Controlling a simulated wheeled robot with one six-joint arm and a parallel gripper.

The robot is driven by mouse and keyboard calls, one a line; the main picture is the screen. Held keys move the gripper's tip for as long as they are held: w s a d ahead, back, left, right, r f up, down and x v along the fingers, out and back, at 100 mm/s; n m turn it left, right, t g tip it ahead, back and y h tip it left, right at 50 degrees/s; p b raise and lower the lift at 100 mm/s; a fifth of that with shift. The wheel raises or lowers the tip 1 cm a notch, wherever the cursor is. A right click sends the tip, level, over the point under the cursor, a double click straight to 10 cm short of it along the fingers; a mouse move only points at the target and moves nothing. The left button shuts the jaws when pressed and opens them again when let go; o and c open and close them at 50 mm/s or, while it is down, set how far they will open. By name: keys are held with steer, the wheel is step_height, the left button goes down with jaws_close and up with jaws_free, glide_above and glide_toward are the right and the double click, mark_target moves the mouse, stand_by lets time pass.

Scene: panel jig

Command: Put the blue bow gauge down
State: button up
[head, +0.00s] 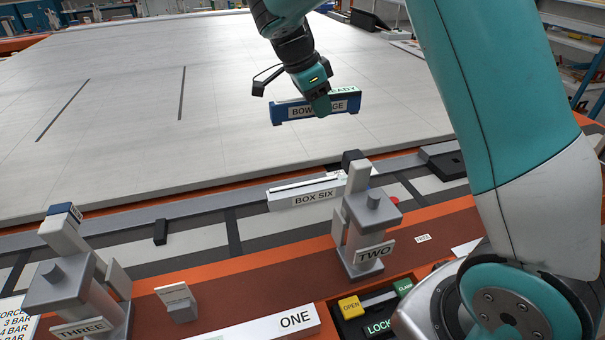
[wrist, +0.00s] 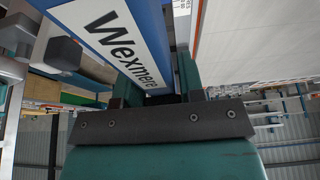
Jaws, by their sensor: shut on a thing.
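GAGE", partly covered by my gripper. My gripper (head: 319,103) is shut on it around its middle and holds it above the near part of the large pale panel. In the wrist view the blue bow gauge (wrist: 125,35) shows a white face reading "Wexmere" between the teal fingers of my gripper (wrist: 160,88).
A white and grey box labelled BOX SIX (head: 310,194) sits on the rail below the gauge. Grey clamps TWO (head: 369,230) and THREE (head: 75,295) stand on the orange-brown front ledge. A white bar labelled ONE (head: 270,328) and OPEN and LOCK buttons lie in front. The pale panel (head: 120,110) is mostly bare.

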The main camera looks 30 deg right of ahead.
mark_target(320, 185)
step_height(320, 185, down, 20)
steer(key=shift+w+r+p, duration=0.1)
steer(key=shift+p, duration=0.65)
steer(key=o, duration=1.1)
steer(key=s+a+r+n+y+b, duration=0.15)
steer(key=a+r+n, duration=0.4)
steer(key=r, duration=0.95)
steer(key=s+a+r+n+y, duration=0.2)
steer(key=s+a+n, duration=0.2)
steer(key=s+n, duration=0.3)
steer(key=s+a+r+n+y, duration=0.2)
steer(key=s+n, duration=0.5)
steer(key=s, duration=0.4)
steer(key=s+a+r+n+t+y, duration=0.1)
steer(key=s+a+r+n+y, duration=0.2)
steer(key=s+a+n, duration=0.4)
steer(key=shift+s+r+n, duration=0.2)
steer(key=shift+s+n, duration=0.05)
steer(key=shift+s, duration=0.3)
steer(key=shift+s+r+n, duration=0.2)
steer(key=shift+s, duration=0.35)
